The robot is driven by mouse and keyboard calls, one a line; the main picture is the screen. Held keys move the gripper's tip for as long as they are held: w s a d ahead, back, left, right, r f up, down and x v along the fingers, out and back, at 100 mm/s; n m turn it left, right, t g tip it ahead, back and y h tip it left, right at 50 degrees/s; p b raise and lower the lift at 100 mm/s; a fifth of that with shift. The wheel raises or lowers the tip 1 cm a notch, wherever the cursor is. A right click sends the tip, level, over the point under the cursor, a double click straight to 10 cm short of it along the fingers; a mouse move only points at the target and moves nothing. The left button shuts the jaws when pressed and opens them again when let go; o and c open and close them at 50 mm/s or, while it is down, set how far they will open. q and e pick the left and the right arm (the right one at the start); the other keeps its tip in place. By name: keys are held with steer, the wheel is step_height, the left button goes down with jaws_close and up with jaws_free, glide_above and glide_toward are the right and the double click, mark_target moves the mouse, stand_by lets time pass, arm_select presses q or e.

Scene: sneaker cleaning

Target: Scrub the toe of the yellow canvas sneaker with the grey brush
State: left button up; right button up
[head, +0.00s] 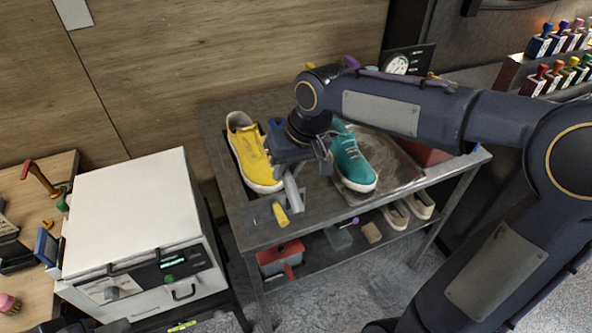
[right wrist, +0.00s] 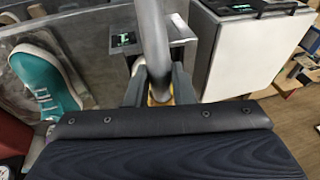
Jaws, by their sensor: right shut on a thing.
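The yellow canvas sneaker (head: 249,152) stands on the dark bench top, its toe pointing to the bench's front edge. My right gripper (head: 293,182) is just right of the toe, pointing down. It is shut on the grey brush (right wrist: 154,45), whose grey shaft rises between the fingers in the right wrist view. A yellow end (head: 281,214) shows below the gripper in the head view. I cannot tell whether the brush touches the toe. My left gripper does not show clearly.
A teal sneaker (head: 352,162) stands right of my gripper on a grey mat (head: 402,178). A white-topped box (head: 135,205) stands left of the bench. The lower shelf holds a red box (head: 281,258) and pale shoes (head: 397,217). Small bottles (head: 548,82) line a rack at right.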

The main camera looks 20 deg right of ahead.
steer(key=shift+s+a+r, duration=0.15)
steer(key=shift+s+a, duration=0.1)
steer(key=shift+w+f+b, duration=0.3)
steer(key=shift+f+b, duration=0.3)
steer(key=shift+f, duration=0.2)
steer(key=shift+d+b+x, duration=0.2)
steer(key=shift+b+x, duration=0.6)
steer(key=shift+x, duration=0.3)
steer(key=shift+d+b+x, duration=0.2)
steer(key=shift+b+x, duration=0.55)
steer(key=shift+x, duration=0.35)
steer(key=shift+b+x, duration=0.6)
steer(key=shift+x, duration=0.3)
steer(key=shift+d, duration=0.2)
steer(key=d, duration=0.4)
steer(key=shift+a+f, duration=0.2)
steer(key=shift+a, duration=1.8)
